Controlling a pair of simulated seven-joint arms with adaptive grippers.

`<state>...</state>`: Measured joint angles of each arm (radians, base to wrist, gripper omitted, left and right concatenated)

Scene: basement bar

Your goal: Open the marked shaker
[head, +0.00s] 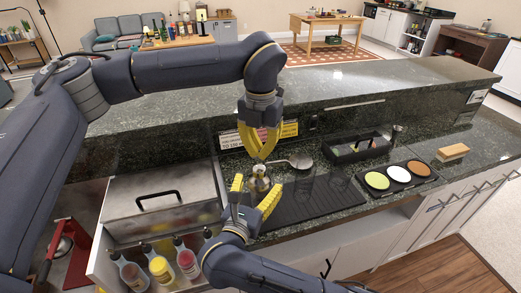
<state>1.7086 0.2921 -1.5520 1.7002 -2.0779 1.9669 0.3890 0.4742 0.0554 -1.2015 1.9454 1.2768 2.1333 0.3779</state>
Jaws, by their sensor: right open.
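A small metallic shaker (258,178) with a pale gold tint stands upright near the front of the counter. I cannot make out its mark. My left gripper (263,157) points down just above the shaker's top, its yellow fingertips drawn together. Whether a small cap is between them is too small to tell. My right gripper (255,194) reaches in from the front with its yellow fingers spread, one on each side of the shaker. The fingers and the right wrist hide part of the shaker's lower body.
A dark ribbed mat (311,204) with clear glasses lies right of the shaker. Beyond are a strainer (299,160), a black caddy (357,148), a tray of coloured rounds (399,176) and a brush (453,152). Bottles (161,268) fill the front rail. The raised counter (400,84) stands behind.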

